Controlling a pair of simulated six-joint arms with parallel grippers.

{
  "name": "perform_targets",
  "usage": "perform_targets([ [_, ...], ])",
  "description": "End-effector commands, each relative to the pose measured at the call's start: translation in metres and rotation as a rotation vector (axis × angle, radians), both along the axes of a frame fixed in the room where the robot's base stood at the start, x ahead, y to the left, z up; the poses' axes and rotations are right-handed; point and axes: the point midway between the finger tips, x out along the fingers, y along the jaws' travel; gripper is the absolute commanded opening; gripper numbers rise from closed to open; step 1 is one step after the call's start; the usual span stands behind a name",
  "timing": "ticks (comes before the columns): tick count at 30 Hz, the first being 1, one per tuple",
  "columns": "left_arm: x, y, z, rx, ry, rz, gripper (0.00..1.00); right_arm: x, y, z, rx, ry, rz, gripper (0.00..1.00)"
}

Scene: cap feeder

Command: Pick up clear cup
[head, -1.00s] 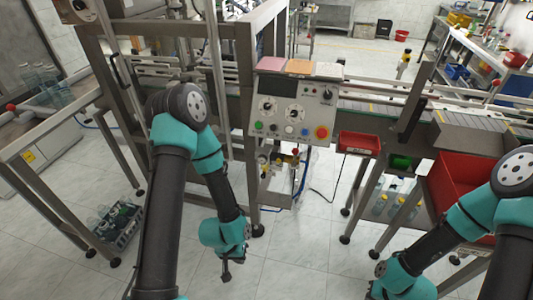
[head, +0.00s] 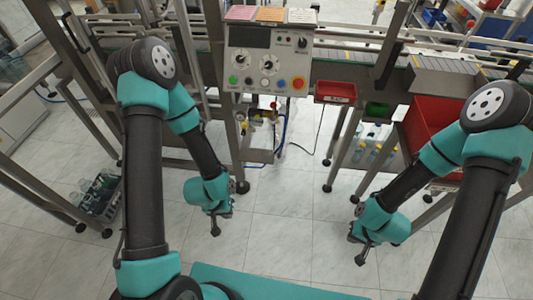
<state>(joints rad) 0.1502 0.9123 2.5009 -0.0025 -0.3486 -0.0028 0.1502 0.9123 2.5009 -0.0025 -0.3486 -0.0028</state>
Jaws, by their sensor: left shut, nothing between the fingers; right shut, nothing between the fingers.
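I cannot single out one clear cup for sure. Several clear containers sit in a dark crate (head: 112,207) on the floor at the left, too small to tell apart. More clear vessels (head: 14,68) stand on the table at the left edge, and clear bottles (head: 372,140) stand under the conveyor at the right. My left gripper (head: 215,231) hangs over the floor left of centre, shut and empty. My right gripper (head: 361,256) hangs over the floor right of centre, shut and empty. Neither touches anything.
A control panel (head: 267,65) with knobs and buttons stands ahead on the machine frame. A small red bin (head: 335,92) and a large red bin (head: 428,122) hang at the right, by the conveyor (head: 356,62). The tiled floor (head: 285,215) between my grippers is clear.

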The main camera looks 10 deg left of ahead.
Motion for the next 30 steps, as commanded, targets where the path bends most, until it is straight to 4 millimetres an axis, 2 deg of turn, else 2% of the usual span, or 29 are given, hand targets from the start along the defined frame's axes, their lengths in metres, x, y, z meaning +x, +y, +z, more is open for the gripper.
perform_targets([
  [2,0.0000,0.0000,0.0000,0.000,0.000,0.000,0.00,0.0000,0.0000,0.0000,0.000,0.000,0.000,0.00],
  [5,0.0000,0.0000,0.0000,0.000,0.000,0.000,0.09,0.0000,0.0000,0.0000,0.000,0.000,0.000,0.00],
  [30,0.0000,0.0000,0.0000,0.000,0.000,0.000,0.89,0.0000,0.0000,0.0000,0.000,0.000,0.000,0.00],
])
